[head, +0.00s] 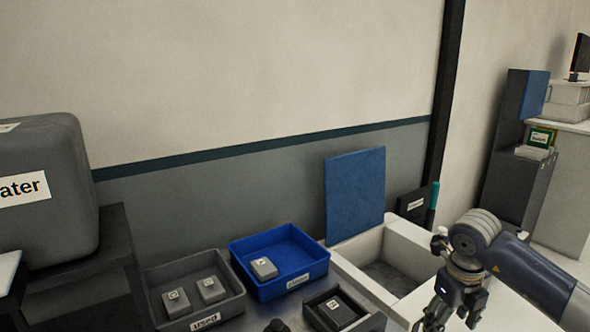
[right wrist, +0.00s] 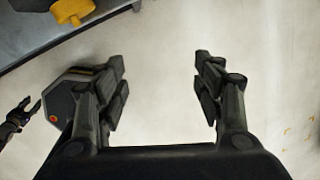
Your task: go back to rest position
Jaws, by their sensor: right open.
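My right gripper (head: 450,312) is at the lower right of the head view, on an arm that comes in from the right edge. It hangs in front of the white basin and holds nothing. In the right wrist view its two fingers (right wrist: 160,88) are wide apart, with only pale floor between them. A dark jointed part that looks like my left gripper (right wrist: 18,115) shows small at the left edge of the right wrist view. Its jaws are too small to read. No left arm shows in the head view.
A grey bin (head: 236,307) and a blue bin (head: 262,291) hold small blocks, beside a small dark tray (head: 368,324). A blue panel (head: 355,195) stands behind the white basin (head: 410,237). A grey water tank (head: 60,225) stands left. A yellow item (right wrist: 72,10) shows in the wrist view.

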